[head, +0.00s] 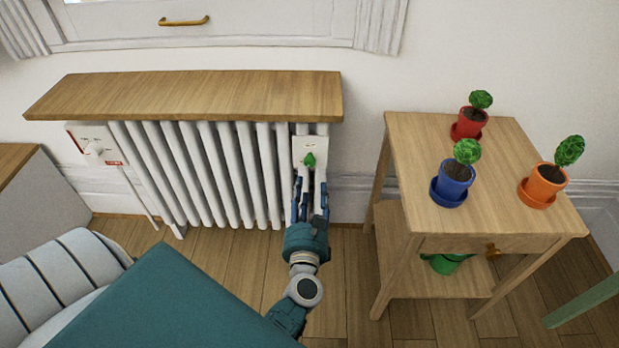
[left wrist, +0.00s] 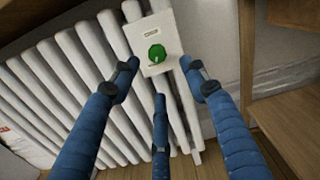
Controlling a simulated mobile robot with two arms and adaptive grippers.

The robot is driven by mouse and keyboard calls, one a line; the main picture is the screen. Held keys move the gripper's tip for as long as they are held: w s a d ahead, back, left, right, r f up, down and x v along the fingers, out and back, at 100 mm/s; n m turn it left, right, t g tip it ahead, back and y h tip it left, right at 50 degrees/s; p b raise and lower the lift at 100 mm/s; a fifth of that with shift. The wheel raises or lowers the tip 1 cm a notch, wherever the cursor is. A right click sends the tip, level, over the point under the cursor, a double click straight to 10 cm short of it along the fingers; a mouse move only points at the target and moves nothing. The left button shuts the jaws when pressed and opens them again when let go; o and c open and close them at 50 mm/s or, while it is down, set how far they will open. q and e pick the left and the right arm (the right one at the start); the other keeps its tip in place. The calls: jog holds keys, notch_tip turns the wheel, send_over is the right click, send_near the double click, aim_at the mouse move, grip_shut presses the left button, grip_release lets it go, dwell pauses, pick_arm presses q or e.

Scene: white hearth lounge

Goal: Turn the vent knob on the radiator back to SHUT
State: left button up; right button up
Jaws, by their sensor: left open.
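The white radiator (head: 211,178) stands against the wall under a wooden shelf. A green vent knob (head: 309,160) sits on a small white plate (head: 309,144) near the radiator's right end. The knob also shows in the left wrist view (left wrist: 156,53), with a light mark at its lower edge. My left gripper (head: 311,186) is just below the knob in the head view, with blue fingers open and pointing at it. In the left wrist view the fingers (left wrist: 165,85) are spread around empty space, apart from the knob. The plate's lettering is too small to read. My right gripper is not in view.
The wooden shelf (head: 190,95) overhangs the radiator. A side table (head: 413,150) with red, blue and orange plant pots stands to the right. A green watering can (head: 445,263) is on its lower shelf.

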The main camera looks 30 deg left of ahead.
aim_at(309, 164)
pick_arm(q)
jog(key=shift+n, duration=0.4)
jog(key=x, duration=1.1)
jog(key=shift+s+a+r, duration=0.1)
jog(key=shift+a+r, duration=0.05)
jog(key=shift+a, duration=0.05)
grip_shut()
